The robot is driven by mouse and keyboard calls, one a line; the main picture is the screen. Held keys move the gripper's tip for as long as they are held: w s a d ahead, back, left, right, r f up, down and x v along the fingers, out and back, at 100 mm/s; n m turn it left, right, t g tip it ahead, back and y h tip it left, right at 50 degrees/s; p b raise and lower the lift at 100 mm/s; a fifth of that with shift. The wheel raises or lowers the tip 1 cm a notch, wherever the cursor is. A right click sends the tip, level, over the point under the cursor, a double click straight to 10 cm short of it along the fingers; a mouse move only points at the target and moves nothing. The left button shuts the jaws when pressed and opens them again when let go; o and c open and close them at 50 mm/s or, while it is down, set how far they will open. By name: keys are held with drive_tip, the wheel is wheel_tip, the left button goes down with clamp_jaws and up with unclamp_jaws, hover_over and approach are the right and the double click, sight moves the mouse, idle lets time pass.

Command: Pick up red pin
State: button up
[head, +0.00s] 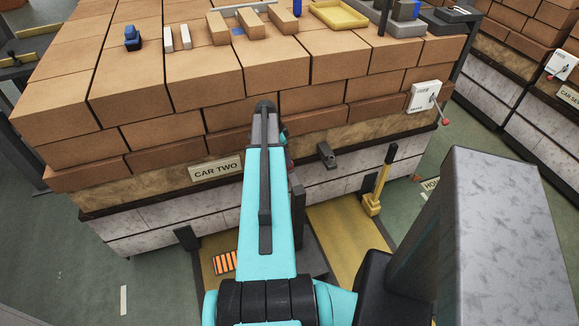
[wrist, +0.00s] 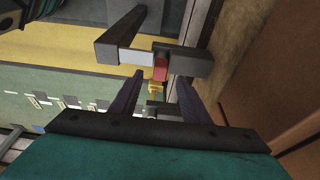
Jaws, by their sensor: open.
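In the wrist view a small red pin (wrist: 160,69) shows at a dark grey bracket (wrist: 190,63), beside a pale block (wrist: 136,57). My gripper (wrist: 161,80) is open, with its two dark fingers pointing toward the pin. The pin shows between the fingertips in this view, and the gap in depth is hard to judge. No contact is visible. A small yellow part (wrist: 155,88) lies just below the pin in the picture. In the head view my arm hides the gripper, and I cannot make out the pin there.
A brick-loaded car carries a CAR TWO sign (head: 215,169). A grey bracket (head: 326,155) juts from its side. Trays (head: 340,14) and blocks lie on the bricks.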

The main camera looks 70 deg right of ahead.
sight(289, 168)
drive_tip(key=shift+p+x, duration=0.8)
drive_tip(key=shift+x, duration=1.5)
drive_tip(key=shift+d, duration=0.1)
drive_tip(key=shift+c, duration=0.4)
clamp_jaws()
